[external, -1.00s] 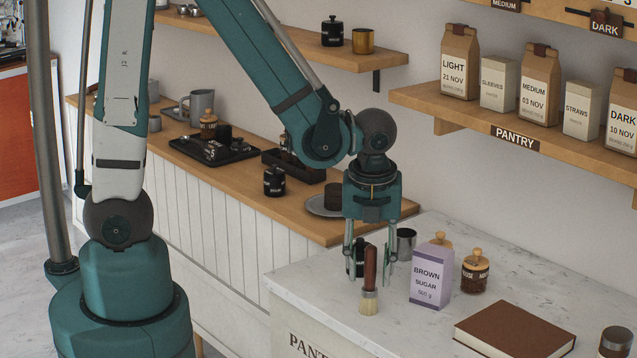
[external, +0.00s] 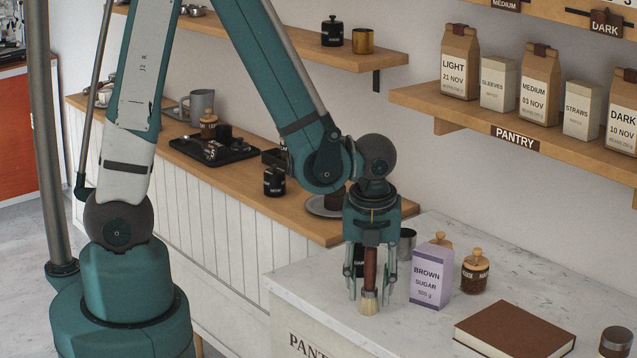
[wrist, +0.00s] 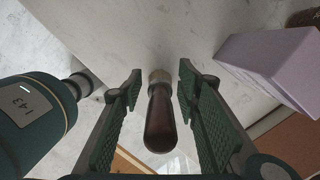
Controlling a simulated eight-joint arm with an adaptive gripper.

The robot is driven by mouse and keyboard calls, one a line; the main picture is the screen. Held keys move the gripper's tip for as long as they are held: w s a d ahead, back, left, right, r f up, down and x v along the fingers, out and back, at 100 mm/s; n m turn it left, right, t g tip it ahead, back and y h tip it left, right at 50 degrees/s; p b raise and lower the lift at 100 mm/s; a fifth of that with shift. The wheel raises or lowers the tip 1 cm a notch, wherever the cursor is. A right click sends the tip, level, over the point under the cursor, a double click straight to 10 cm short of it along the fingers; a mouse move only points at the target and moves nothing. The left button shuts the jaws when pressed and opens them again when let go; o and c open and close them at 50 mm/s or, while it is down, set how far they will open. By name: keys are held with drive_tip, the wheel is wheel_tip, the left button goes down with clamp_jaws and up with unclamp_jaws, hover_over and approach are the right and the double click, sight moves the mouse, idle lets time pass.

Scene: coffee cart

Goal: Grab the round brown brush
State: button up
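The round brown brush (external: 370,272) stands upright on the white marble counter, brown handle up and pale bristles down. My gripper (external: 369,290) points down around it, with one finger on each side of the handle. In the wrist view the brush handle (wrist: 160,120) lies between the two green ribbed finger pads (wrist: 158,90). Gaps show on both sides of the handle, so my gripper is open and not touching it there. The bristles are mostly hidden in the wrist view.
A lilac brown sugar box (external: 430,276) stands close to the right of my gripper. A wooden-lidded jar (external: 475,274), a metal cup (external: 407,243) and a dark jar behind my fingers are near. A brown book (external: 515,328) lies at the front right.

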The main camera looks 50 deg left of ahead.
drive_tip(key=shift+c, duration=0.5)
drive_tip(key=c, duration=0.7)
drive_tip(key=shift+r, duration=0.2)
drive_tip(key=shift+r+p, duration=0.55)
drive_tip(key=shift+r, duration=4.25)
